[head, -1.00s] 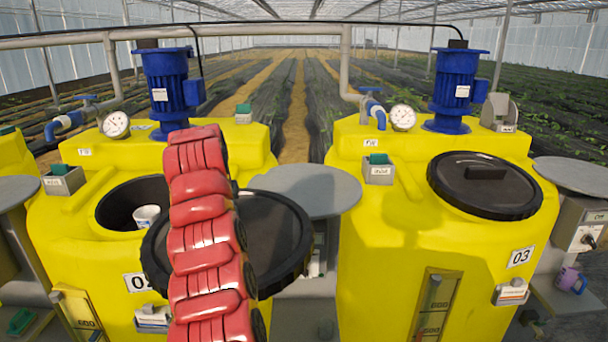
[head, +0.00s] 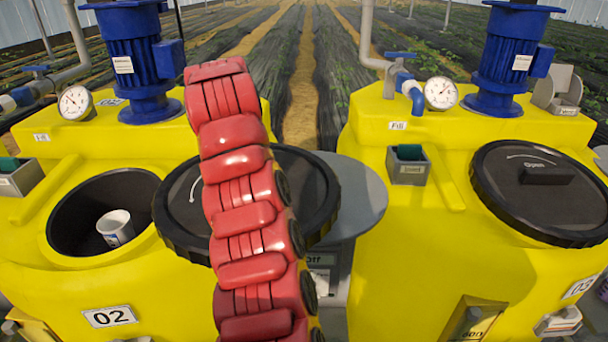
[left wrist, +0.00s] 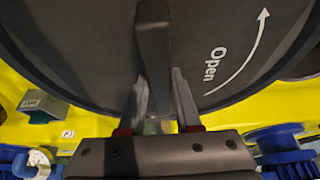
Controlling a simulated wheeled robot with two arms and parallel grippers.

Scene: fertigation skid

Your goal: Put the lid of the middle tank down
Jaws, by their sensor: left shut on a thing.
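The middle tank (head: 190,300), yellow and labelled 02, stands at the left in the head view. Its round opening (head: 75,215) is uncovered, with a white cup (head: 115,228) inside. Its round black lid (head: 308,195) is held right of the opening, overlapping a grey round shelf (head: 366,195) between the tanks. I cannot tell whether the lid touches the shelf. In the left wrist view my left gripper (left wrist: 158,100) is shut on the lid's black bar handle (left wrist: 153,45). In the head view my red arm hides that gripper and the handle. My right gripper is not in view.
Yellow tank 03 (head: 420,250) stands at the right with its black lid (head: 540,205) on. Blue motors (head: 140,60), pressure gauges (head: 440,93) and pipes rise behind the openings. A small grey box (head: 408,170) sits on tank 03, right of the shelf.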

